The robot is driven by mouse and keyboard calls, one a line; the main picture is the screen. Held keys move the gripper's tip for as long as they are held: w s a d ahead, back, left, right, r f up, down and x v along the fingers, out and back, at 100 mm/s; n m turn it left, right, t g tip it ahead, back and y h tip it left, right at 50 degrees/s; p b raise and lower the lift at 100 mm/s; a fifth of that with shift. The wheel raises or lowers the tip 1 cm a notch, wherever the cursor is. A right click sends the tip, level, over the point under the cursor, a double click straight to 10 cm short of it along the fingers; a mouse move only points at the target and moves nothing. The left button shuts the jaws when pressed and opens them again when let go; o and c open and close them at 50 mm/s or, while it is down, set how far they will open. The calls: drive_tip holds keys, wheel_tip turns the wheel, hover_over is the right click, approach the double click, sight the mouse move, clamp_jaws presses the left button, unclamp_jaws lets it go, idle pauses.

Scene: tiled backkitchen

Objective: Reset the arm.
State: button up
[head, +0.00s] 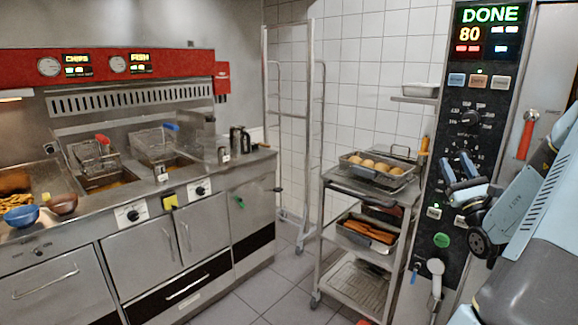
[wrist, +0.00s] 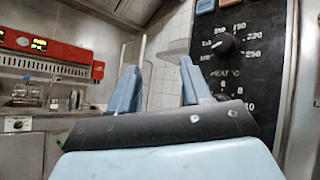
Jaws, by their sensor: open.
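My gripper (head: 458,168) is at the right of the head view, in front of the black oven control panel (head: 468,120). Its two light blue fingers stand apart with nothing between them. In the wrist view my gripper (wrist: 158,74) shows both fingers pointing up, also apart and empty. The panel's temperature dial (wrist: 222,43) shows just right of the right finger in that view. I cannot tell whether the fingers touch the panel. My blue-grey arm fills the lower right of the head view and hides part of the oven front.
A steel trolley (head: 377,186) left of the panel carries a basket of round rolls (head: 378,166) and a tray of orange-brown food (head: 368,230). A tall rack (head: 289,130) stands behind. The fryer counter (head: 145,190) lines the left. Tiled floor (head: 270,290) is clear between.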

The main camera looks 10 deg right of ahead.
drive_tip(key=w+a+n+g+y, duration=0.1)
drive_tip(key=a+n+g+y, duration=0.7)
drive_tip(key=a, duration=0.6)
drive_tip(key=a+n+g+y, duration=0.7)
drive_tip(key=a+n, duration=0.1)
drive_tip(key=a, duration=0.6)
drive_tip(key=s+a+f+n+g+h, duration=0.4)
drive_tip(key=s+a+n+g+h, duration=0.5)
drive_tip(key=s+a, duration=0.45)
drive_tip(key=s+d+r+n+t+h, duration=0.3)
drive_tip(key=s+d+r+n+h, duration=0.2)
drive_tip(key=s+d+n+h, duration=0.1)
drive_tip(key=shift+s+d+n+t, duration=0.3)
drive_tip(key=shift+s+d, duration=0.4)
drive_tip(key=shift+d, duration=0.4)
